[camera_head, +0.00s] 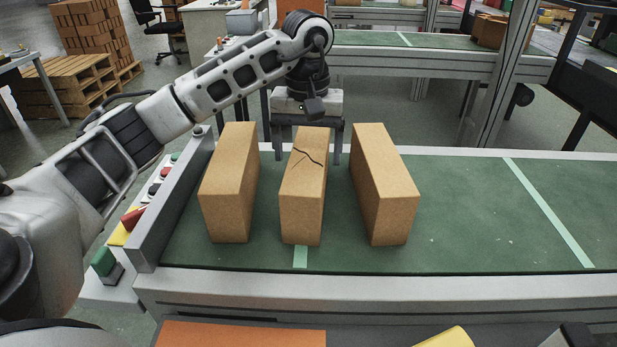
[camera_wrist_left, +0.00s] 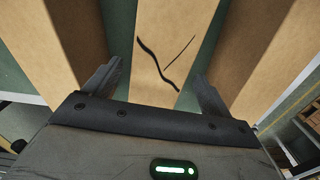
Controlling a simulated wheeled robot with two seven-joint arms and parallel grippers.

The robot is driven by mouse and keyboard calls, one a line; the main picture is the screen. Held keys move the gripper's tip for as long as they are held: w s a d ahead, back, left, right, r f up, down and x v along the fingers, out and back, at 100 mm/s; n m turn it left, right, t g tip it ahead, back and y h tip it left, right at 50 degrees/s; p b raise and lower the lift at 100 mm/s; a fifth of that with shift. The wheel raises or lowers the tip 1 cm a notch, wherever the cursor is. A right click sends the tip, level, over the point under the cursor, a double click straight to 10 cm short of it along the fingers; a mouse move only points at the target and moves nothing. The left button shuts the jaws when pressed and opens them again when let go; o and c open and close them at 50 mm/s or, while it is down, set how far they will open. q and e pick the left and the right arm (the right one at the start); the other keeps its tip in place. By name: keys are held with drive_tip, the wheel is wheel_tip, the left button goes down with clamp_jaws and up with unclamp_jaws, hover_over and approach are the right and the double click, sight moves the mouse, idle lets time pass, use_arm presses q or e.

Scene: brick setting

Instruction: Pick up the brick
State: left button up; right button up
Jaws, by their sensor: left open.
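Three tan bricks stand on edge side by side on the green conveyor. The middle brick (camera_head: 303,200) has a dark crack on its top face. The left brick (camera_head: 228,190) and the right brick (camera_head: 384,190) look plain. My left gripper (camera_head: 308,150) is open over the far end of the middle brick, its fingers pointing down. In the left wrist view the cracked brick (camera_wrist_left: 168,55) lies between the two spread fingers of the left gripper (camera_wrist_left: 158,85), with space on both sides. Whether the fingertips are below its top face is unclear. My right gripper is not visible.
The green conveyor (camera_head: 490,220) is clear to the right of the bricks, with a pale stripe across it. A metal side wall (camera_head: 172,205) and a button panel (camera_head: 135,215) stand at its left. An orange surface (camera_head: 240,334) lies at the front.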

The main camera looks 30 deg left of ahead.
use_arm(q)
wheel_tip(320, 180, down, 4)
drive_tip(key=shift+d+r, duration=0.1)
drive_tip(key=shift+r, duration=0.15)
clamp_jaws()
drive_tip(key=shift+w+r, duration=0.1)
drive_tip(key=shift+r, duration=0.1)
